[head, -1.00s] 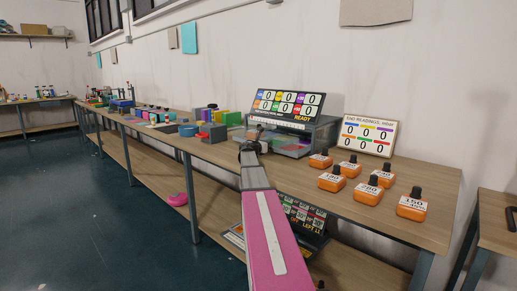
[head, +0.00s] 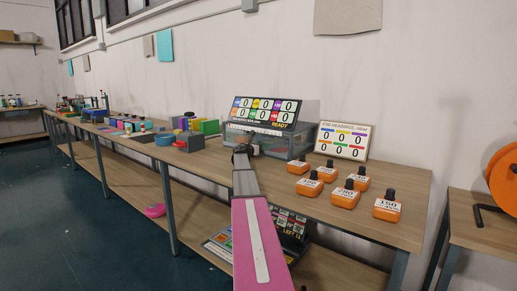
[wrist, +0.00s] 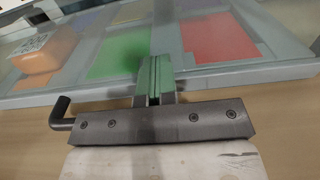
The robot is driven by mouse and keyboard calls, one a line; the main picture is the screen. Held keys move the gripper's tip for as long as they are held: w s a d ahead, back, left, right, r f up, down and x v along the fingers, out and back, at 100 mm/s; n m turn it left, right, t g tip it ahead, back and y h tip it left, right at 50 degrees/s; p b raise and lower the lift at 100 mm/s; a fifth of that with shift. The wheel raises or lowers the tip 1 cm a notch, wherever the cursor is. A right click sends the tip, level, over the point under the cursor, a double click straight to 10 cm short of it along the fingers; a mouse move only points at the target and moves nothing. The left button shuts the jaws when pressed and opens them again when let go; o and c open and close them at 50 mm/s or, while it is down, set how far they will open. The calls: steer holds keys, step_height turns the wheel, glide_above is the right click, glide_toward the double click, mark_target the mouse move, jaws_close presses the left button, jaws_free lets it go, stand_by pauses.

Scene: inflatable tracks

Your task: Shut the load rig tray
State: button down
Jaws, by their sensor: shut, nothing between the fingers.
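The load rig (head: 298,143) is a clear grey box on the bench, with a display (head: 265,110) reading READY on top. In the wrist view its tray (wrist: 60,97) has a grey front rim and coloured pads, green, red, orange and purple among them. An orange weight (wrist: 35,55) shows at the left, over an orange pad. My gripper (head: 243,150) is at the rig's front. In the wrist view my gripper's fingers (wrist: 153,78) are shut and empty, overlapping the tray's front rim; I cannot tell whether they touch it. My arm hides part of the rig's front.
Several orange weights (head: 344,197) stand on the bench right of the rig, before a readings board (head: 342,141). A second bench with an orange wheel (head: 504,174) is at the right.

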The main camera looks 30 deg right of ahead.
steer(key=shift+w+d+r, duration=0.1)
steer(key=shift+w+d, duration=0.1)
steer(key=shift+d, duration=0.15)
steer(key=v, duration=1.4)
steer(key=shift+s+a, duration=0.2)
steer(key=shift+a, duration=0.15)
